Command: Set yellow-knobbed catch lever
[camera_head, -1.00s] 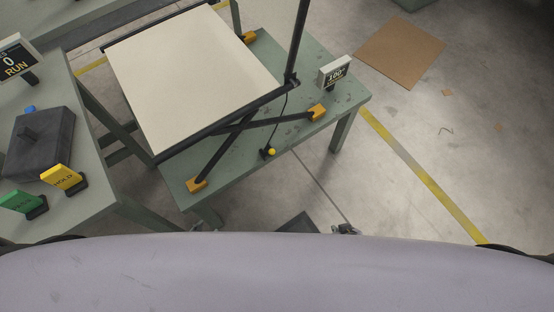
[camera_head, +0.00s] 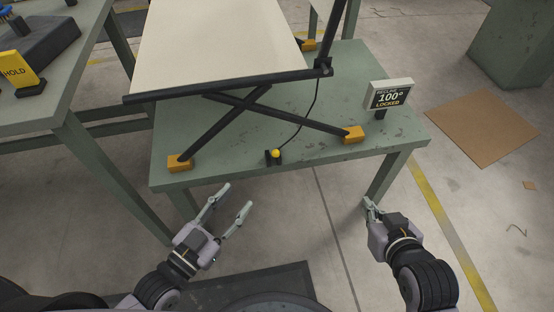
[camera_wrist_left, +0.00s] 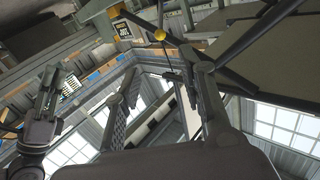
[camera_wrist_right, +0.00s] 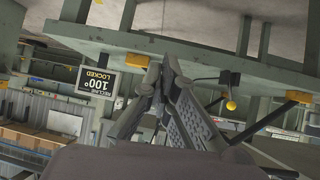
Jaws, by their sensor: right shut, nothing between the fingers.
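The catch lever's yellow knob (camera_head: 276,153) sits on a small black base at the front edge of the green table; a thin cable runs up from it to the lounger frame. It also shows in the left wrist view (camera_wrist_left: 160,35) and the right wrist view (camera_wrist_right: 231,105). The folding lounger (camera_head: 215,40) has a cream panel on crossed black legs. Its display (camera_head: 390,95) reads "100°" and "LOCKED". My left gripper (camera_head: 236,197) is open and empty, in front of and below the table edge, left of the knob. My right gripper (camera_head: 369,202) is shut and empty, right of the knob by the table's right leg.
The green table (camera_head: 310,155) has yellow-orange blocks (camera_head: 180,163) under the lounger feet. A side bench (camera_head: 60,95) at left holds a dark box and a yellow HOLD tag (camera_head: 20,72). Cardboard (camera_head: 485,128) lies on the floor at right. The floor between my grippers is clear.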

